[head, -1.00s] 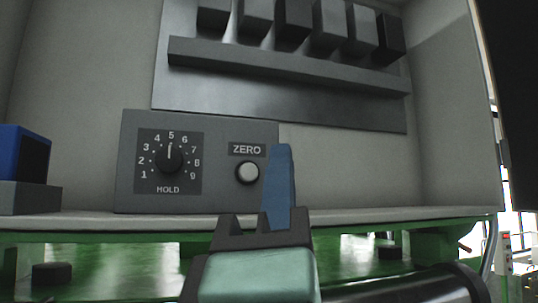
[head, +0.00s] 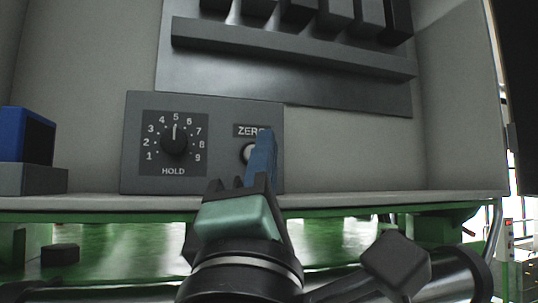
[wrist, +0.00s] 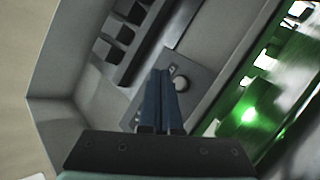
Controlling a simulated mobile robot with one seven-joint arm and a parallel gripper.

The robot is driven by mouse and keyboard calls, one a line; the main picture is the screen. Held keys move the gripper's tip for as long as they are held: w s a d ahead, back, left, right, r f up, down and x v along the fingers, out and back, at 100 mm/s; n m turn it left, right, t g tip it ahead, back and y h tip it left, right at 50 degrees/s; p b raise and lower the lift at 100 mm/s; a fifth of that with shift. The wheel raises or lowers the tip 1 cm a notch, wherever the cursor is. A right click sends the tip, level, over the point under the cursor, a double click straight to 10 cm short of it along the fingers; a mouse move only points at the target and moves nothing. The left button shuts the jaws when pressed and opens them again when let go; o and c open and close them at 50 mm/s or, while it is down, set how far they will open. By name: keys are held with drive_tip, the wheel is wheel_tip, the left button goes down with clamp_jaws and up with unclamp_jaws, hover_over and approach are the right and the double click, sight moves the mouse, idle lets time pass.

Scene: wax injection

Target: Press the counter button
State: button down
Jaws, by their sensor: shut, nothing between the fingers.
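The counter button is a round pale button (head: 247,153) under the ZERO label (head: 250,131) on a grey control box (head: 225,180). In the head view my gripper (head: 262,140) stands in front of the box, and its blue fingers cover the button's right part. The fingers are shut with nothing between them. In the wrist view the shut fingers (wrist: 160,75) point at the box, and a pale round shape, the button or the dial, (wrist: 181,84) shows just right of the tips. I cannot tell whether the fingertips touch the button.
A HOLD dial (head: 174,140) numbered 1 to 9 is on the box's left half. A blue block (head: 28,135) sits on a grey base at the left. A dark ledge (head: 290,50) with several blocks is above. The shelf's front edge (head: 400,200) runs below.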

drive_tip(key=shift+w+a, duration=0.25)
drive_tip(key=shift+w, duration=0.55)
drive_tip(key=shift+w+a, duration=0.2)
drive_tip(key=shift+w, duration=0.55)
drive_tip(key=shift+w, duration=0.15)
idle(0.8)
drive_tip(key=shift+w+a, duration=0.15)
drive_tip(key=shift+w, duration=0.1)
drive_tip(key=shift+w+a, duration=0.15)
drive_tip(key=shift+w, duration=0.35)
idle(1.3)
drive_tip(key=shift+f, duration=0.1)
drive_tip(key=shift+s+f, duration=0.1)
drive_tip(key=shift+s, duration=0.45)
drive_tip(key=shift+s+d, duration=0.1)
drive_tip(key=shift+d, duration=0.1)
drive_tip(key=shift+s, duration=0.1)
